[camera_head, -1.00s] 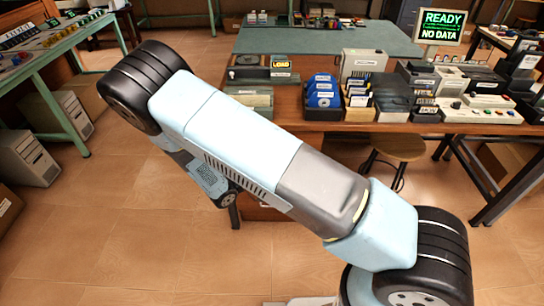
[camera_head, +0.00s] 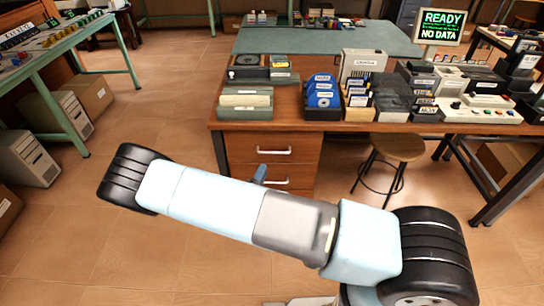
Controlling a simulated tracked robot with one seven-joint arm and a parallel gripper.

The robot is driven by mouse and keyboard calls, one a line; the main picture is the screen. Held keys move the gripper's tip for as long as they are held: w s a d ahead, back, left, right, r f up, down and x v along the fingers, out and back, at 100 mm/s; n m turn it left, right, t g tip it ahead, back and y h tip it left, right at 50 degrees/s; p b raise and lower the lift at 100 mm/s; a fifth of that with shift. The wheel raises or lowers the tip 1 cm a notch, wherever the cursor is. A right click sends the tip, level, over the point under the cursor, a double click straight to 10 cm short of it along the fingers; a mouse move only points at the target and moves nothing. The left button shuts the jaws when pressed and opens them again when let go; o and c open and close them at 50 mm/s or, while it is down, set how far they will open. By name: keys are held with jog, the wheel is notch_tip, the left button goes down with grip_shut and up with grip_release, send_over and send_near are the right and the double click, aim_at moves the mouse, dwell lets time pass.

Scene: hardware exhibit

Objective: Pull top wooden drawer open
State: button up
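The top wooden drawer (camera_head: 243,146) is in the left pedestal of the wooden desk, just below the desktop. Its front looks flush, so it appears shut. Its pale bar handle (camera_head: 273,151) is in plain view, and nothing touches it. Below it is a second drawer with a similar handle (camera_head: 285,182); my arm hides its lower part. My arm crosses in front of the pedestal. A small blue-grey part of mine (camera_head: 260,173) sticks up behind the forearm, below and left of the top handle. It may belong to my gripper; the fingers are hidden.
A round stool (camera_head: 398,147) stands right of the pedestal. A green bench (camera_head: 60,60) with computer cases is at left. The tiled floor between is clear.

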jog(key=r, duration=0.2)
send_over(271, 156)
jog(key=s, duration=0.5)
jog(key=shift+f, duration=0.2)
jog(key=shift+c, duration=0.3)
grip_shut()
